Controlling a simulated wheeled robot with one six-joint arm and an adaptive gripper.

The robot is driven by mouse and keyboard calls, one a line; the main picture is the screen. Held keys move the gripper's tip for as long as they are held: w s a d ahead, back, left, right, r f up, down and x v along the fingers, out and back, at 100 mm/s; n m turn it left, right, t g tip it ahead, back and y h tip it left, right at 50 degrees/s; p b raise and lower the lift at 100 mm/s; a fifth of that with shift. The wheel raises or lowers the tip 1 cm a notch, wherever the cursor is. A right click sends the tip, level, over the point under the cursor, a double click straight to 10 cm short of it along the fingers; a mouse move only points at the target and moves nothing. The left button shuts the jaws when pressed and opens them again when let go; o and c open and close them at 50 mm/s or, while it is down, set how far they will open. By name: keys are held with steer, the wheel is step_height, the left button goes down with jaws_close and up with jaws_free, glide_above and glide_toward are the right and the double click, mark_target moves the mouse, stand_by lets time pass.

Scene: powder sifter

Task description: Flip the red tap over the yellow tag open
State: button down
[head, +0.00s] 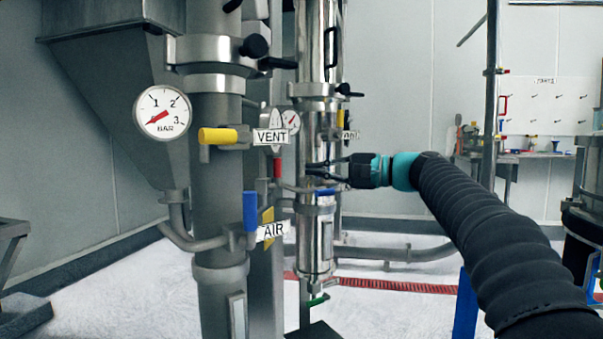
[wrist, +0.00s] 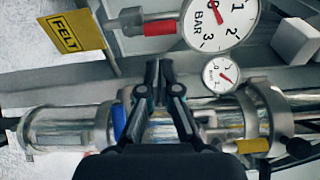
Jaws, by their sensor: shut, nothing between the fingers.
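The red tap handle (head: 277,168) stands upright on a small fitting behind the front column in the head view. My gripper (head: 314,168) is shut and empty, to the right of the red tap. In the wrist view my gripper (wrist: 159,68) points toward the red tap, with a gap between.
A blue tap (head: 250,210) with an AIR label and a yellow tap (head: 218,135) with a VENT label sit on the front column. A shiny steel cylinder (head: 316,240) stands close to my fingers. A gauge (head: 162,112) hangs at left.

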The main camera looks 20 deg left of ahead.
steer(key=shift+s+d, duration=0.1)
steer(key=shift+d, duration=1.4)
steer(key=w+d+f+m+t+h, duration=0.1)
steer(key=d+f+h, duration=0.15)
steer(key=f, duration=0.65)
steer(key=w+d+f+t+h, duration=0.1)
steer(key=f+h, duration=0.2)
steer(key=f, duration=0.5)
steer(key=s+d+f+h, duration=0.4)
steer(key=s+d+f, duration=0.1)
steer(key=d+f, duration=0.1)
steer(key=s+d+f+n+h+p, duration=0.1)
steer(key=s+d+f+h+p, duration=0.2)
steer(key=s+d, duration=0.55)
steer(key=s+d+f+n+h, duration=0.1)
steer(key=s+d+f+h, duration=0.2)
steer(key=s+d+f, duration=0.55)
steer(key=s+d+r+t+h+p, duration=0.1)
steer(key=s+d+r, duration=0.1)
steer(key=s, duration=0.5)
steer(key=s+d+r+t+h+p, duration=0.1)
steer(key=s+d+r+p, duration=0.1)
steer(key=s, duration=0.4)
steer(key=shift+s+d+n+t, duration=0.3)
steer(key=shift+s+d, duration=0.05)
steer(key=shift+d, duration=0.3)
